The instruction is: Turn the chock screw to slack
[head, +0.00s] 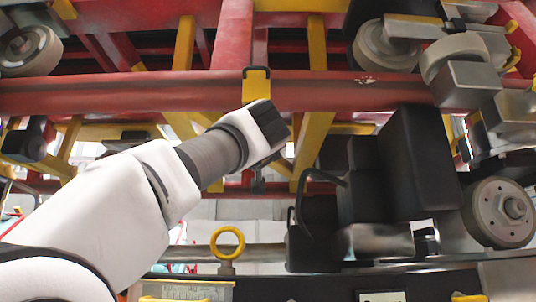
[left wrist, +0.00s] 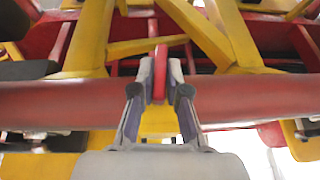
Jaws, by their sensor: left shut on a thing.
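My left arm comes in from the left in the head view, and its wrist is up at the red rail (head: 150,93) of the train's underside. The fingers are hidden there behind the wrist. In the left wrist view my left gripper (left wrist: 162,66) is shut on a narrow upright red piece (left wrist: 160,75), with a fingertip on each side. This piece stands in front of the thick red rail (left wrist: 60,101). It may be the chock screw's handle; its thread and the chock are not clearly seen. My right gripper is in neither view.
A yellow tab (head: 256,73) sits on the rail just above my wrist. Yellow struts (head: 314,145) cross behind. Grey wheels (head: 498,212) and dark boxes (head: 416,160) crowd the right. A yellow ring (head: 228,243) stands below on a grey bar.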

